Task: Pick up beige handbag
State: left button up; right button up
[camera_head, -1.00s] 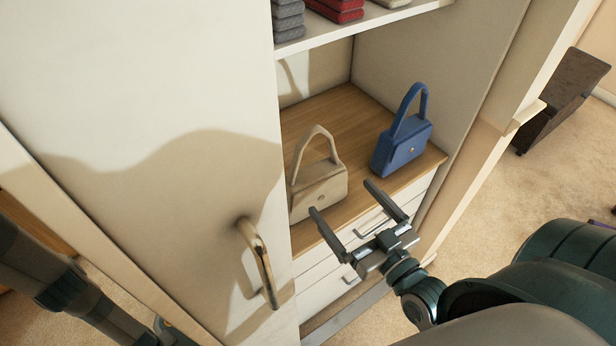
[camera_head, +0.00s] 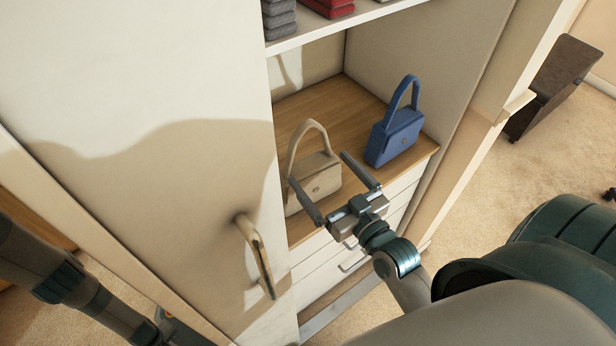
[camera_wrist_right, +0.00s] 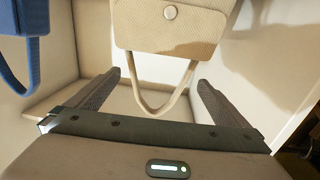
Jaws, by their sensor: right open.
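The beige handbag (camera_head: 318,177) stands on the wooden shelf (camera_head: 345,108) inside the cabinet, its handle loop pointing up. My right gripper (camera_head: 330,172) is open in front of the bag, with its fingers to either side of the bag's front in the head view. In the right wrist view the beige handbag (camera_wrist_right: 168,28) appears upside down, and its handle hangs between the open fingers (camera_wrist_right: 160,88) without visible contact. My left arm comes in at the lower left of the head view, but its gripper fingers do not show.
A blue handbag (camera_head: 396,135) stands to the right on the same shelf. A cabinet door (camera_head: 135,90) with a brass handle (camera_head: 257,258) is at the left. White drawers (camera_head: 322,262) lie below the shelf. Folded grey and red cloths are on the upper shelf (camera_head: 350,28).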

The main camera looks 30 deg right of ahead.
aim_at(312, 170)
jog(key=w+p, duration=0.1)
jog(key=w, duration=0.3)
jog(key=shift+a+r, duration=0.1)
jog(key=shift+a, duration=0.05)
jog(key=shift+w, duration=0.45)
jog(key=shift+w, duration=0.1)
jog(key=w+p, duration=0.1)
jog(key=w, duration=0.3)
jog(key=shift+w+a+p, duration=0.2)
jog(key=shift+w+p, duration=0.2)
jog(key=shift+w, duration=0.4)
jog(key=c, duration=1.3)
